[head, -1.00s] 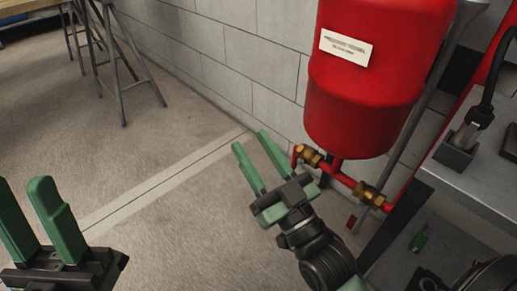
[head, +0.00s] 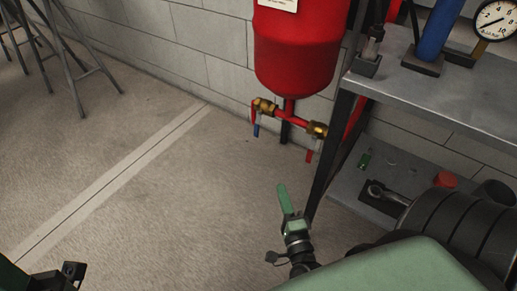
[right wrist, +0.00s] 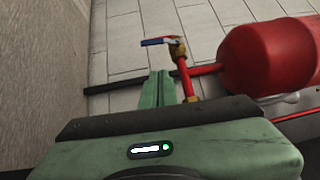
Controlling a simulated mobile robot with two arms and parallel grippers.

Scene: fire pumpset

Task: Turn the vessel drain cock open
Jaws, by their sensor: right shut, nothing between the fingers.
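The red vessel (head: 297,50) hangs by the wall, with a red pipe (head: 290,118) under it. At the pipe's left end is a brass cock (head: 264,106) with a blue lever (head: 256,131) hanging down; I take this as the drain cock. A second brass valve (head: 317,129) with a red lever (head: 309,155) sits at the right. My right gripper (head: 284,190) is shut and empty, below and apart from the pipe. In the right wrist view its fingers (right wrist: 156,88) point toward the pipework. My left gripper (head: 45,278) is mostly cut off at the lower left.
A grey metal bench (head: 440,95) stands right of the vessel, with a gauge (head: 496,21) and a blue cylinder (head: 438,30). Its lower shelf (head: 390,165) carries several small items, including a red cap (head: 445,179).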

